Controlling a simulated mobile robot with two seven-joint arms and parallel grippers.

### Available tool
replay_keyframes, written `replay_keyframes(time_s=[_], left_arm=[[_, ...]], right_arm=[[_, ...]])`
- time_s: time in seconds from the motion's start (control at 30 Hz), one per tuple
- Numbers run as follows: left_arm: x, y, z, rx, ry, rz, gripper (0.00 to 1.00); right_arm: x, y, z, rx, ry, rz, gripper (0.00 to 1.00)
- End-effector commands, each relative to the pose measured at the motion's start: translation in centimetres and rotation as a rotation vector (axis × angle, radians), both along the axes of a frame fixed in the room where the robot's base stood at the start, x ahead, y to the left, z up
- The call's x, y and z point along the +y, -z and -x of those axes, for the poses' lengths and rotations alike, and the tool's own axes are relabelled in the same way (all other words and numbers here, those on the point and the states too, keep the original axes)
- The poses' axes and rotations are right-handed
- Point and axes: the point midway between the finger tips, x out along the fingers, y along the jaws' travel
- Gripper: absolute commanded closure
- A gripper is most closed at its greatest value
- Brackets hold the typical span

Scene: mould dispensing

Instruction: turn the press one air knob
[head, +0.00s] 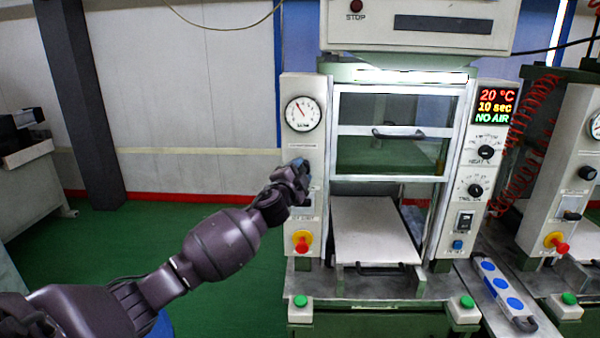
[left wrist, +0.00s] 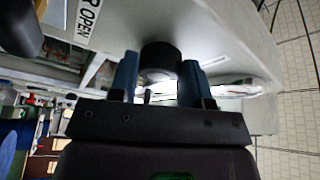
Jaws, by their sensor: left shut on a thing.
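Press one (head: 390,180) stands in the middle of the head view, with a pressure gauge (head: 302,114) at the top of its left panel. My left gripper (head: 299,170) is at that panel, below the gauge. In the left wrist view the black air knob (left wrist: 160,56) sits between the gripper's two blue fingers, and the gripper is shut on it. The gripper hides the knob in the head view. The display (head: 495,107) reads 20 °C, 10 sec and NO AIR. My right gripper is not in view.
A red and yellow button (head: 302,242) is below my left gripper. A flat plate (head: 375,230) lies in the press opening. A second press (head: 570,170) stands at the right, with a blue-buttoned box (head: 500,285) between. Green floor (head: 130,240) is open at left.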

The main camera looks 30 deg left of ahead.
Motion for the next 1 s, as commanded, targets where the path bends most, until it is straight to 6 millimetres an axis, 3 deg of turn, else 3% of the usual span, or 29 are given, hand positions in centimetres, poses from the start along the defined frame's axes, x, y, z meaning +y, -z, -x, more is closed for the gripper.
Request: replay_keyframes(time_s=[0.03, 0.2, 0.57, 0.77, 1.0], left_arm=[[0.0, 0.1, 0.0, 0.001, 0.0, 0.001, 0.55], [0.0, 0.1, 0.0, 0.001, 0.0, 0.001, 0.31], [-0.1, 0.1, 0.4, 0.0, 0.0, 0.002, 0.31], [-0.5, 0.6, 2.8, 0.0, 0.001, 0.001, 0.31], [-1.2, 1.3, 6.8, 0.001, 0.001, 0.001, 0.31]], right_arm=[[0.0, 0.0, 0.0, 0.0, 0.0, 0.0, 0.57], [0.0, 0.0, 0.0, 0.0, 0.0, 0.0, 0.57], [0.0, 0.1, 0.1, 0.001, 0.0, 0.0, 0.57], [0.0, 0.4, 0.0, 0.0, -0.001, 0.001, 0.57], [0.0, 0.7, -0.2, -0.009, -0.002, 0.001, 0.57]])
